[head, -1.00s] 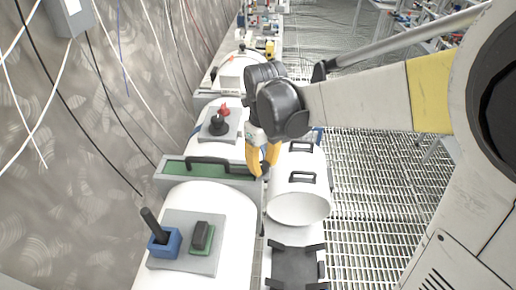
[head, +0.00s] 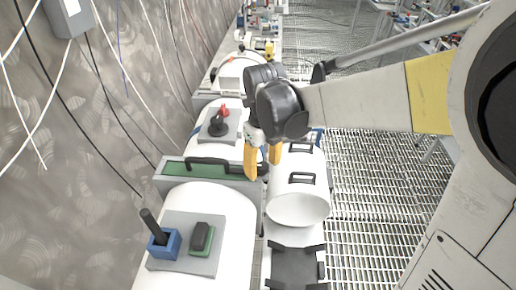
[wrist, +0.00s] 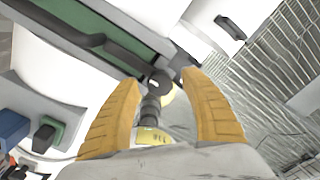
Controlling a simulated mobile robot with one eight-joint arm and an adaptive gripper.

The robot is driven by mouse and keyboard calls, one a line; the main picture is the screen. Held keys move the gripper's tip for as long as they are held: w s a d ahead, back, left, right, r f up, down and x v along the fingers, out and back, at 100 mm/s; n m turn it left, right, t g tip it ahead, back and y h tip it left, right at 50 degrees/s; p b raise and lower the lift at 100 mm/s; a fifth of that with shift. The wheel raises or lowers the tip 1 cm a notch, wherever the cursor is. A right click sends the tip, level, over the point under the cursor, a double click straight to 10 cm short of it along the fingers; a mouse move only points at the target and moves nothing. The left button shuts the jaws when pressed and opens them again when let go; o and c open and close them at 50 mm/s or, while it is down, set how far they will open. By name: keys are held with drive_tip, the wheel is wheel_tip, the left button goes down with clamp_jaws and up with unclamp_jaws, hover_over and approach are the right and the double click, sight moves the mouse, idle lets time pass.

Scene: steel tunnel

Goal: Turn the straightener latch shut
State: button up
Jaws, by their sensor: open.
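My gripper (head: 263,169) points down between the green-topped box and the white open-ended cylinder, its yellow fingers apart. In the wrist view my gripper (wrist: 160,77) is open, and a dark jointed part (wrist: 152,103) with a pale round disc behind it shows between the fingers. This part may be the straightener latch; I cannot tell its turn angle. No grip on it shows. In the head view the same spot is mostly hidden by the fingers.
The green-topped box (head: 168,179) with a long black handle is left of the gripper. The white cylinder (head: 291,209) with two small black handles is to the right. Grey plates (head: 207,266) with knobs and blocks sit on white housings. Grated floor lies beyond, at right.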

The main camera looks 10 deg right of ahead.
wheel_tip(320, 180, up, 12)
idle(0.5)
